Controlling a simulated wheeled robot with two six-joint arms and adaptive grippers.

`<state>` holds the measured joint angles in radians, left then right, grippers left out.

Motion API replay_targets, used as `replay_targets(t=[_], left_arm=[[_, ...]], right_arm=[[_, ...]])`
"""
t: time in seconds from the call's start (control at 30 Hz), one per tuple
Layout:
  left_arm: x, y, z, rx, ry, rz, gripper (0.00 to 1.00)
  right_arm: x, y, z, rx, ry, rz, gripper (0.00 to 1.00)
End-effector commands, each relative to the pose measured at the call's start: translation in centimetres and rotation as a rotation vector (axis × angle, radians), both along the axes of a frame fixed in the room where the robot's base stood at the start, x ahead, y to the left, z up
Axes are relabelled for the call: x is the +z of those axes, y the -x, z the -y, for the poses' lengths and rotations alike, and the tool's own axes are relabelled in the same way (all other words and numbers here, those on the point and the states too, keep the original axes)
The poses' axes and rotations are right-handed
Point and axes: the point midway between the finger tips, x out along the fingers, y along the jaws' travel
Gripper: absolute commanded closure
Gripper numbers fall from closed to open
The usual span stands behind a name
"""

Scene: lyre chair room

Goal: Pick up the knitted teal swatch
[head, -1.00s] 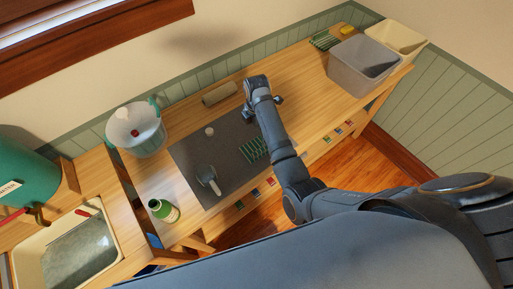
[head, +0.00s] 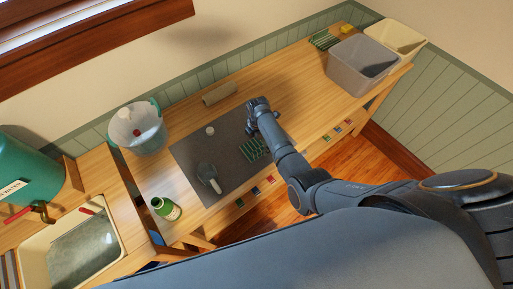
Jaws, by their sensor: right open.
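A flat green piece with pale stripes (head: 255,149) lies on the dark grey mat (head: 190,155). It may be the knitted teal swatch, but it is too small to make out any knit. My right gripper (head: 251,127) is open, just beyond the far edge of this piece and near the mat's far right part. The fingers point down and are small in the picture, so I cannot tell how high they are. My forearm passes close to the right side of the piece. My left gripper is not in view.
A grey bin (head: 357,72) and another striped green item (head: 324,40) are at the right.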

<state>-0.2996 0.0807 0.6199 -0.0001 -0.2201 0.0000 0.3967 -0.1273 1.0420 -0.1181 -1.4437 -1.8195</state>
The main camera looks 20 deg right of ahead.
Motion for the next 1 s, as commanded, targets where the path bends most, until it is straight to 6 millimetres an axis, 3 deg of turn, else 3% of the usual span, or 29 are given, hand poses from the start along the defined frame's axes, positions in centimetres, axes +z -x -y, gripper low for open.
replay_targets(t=[0.27,1.0], left_arm=[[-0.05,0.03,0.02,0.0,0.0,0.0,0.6],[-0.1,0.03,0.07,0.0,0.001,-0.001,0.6]], right_arm=[[-0.69,-0.01,0.01,0.0,0.0,0.001,0.0],[-0.78,0.02,-0.06,0.0,-0.002,0.002,0.99]])
